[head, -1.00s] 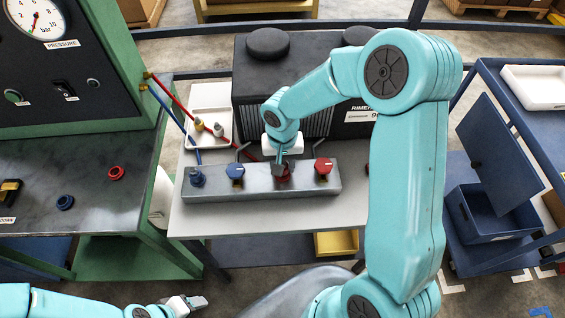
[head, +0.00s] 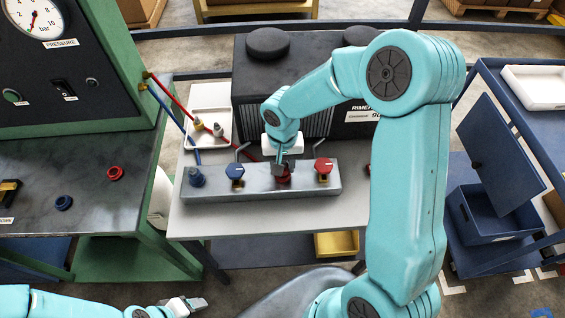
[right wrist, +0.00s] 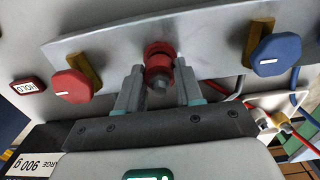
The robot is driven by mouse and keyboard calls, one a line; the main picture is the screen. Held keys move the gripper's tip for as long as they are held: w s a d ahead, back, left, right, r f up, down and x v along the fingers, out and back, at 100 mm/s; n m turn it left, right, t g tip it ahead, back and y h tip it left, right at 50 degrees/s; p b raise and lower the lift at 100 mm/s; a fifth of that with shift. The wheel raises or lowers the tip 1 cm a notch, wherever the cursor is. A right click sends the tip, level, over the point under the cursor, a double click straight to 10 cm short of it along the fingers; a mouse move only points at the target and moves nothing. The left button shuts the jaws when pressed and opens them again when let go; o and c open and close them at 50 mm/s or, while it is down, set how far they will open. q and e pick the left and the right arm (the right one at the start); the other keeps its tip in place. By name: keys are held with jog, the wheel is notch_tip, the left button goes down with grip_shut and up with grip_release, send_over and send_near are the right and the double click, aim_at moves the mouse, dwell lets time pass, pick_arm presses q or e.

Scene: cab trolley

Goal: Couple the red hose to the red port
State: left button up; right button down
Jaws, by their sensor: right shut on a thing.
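The red port (right wrist: 158,48) is a dark red ring on the face of the grey manifold block (head: 318,187). A red coupling (right wrist: 159,68) with a grey end sits at this port, in line with it. Whether it is fully seated I cannot tell. My right gripper (right wrist: 160,88) has a finger on each side of the coupling and is shut on it; in the head view the gripper (head: 283,164) is above the block's middle. The red hose (head: 172,95) runs from the green cabinet past the tray towards the gripper. My left gripper (head: 192,303) is low at the left; its jaws are unclear.
A blue knob (head: 235,171) and a red knob (head: 323,166) flank the port. A blue coupling (head: 196,177) with the blue hose stands at the block's left end. A white tray (head: 210,95) and a dark machine (head: 312,75) stand behind.

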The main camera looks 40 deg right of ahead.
aim_at(283, 162)
dwell(0.3)
jog(key=shift+f+b, duration=0.55)
jog(key=shift+b, duration=0.25)
jog(key=c, duration=0.6)
grip_release()
jog(key=shift+c, duration=0.2)
jog(key=shift+r, duration=0.1)
notch_tip(283, 162, up, 16)
jog(key=shift+r, duration=0.15)
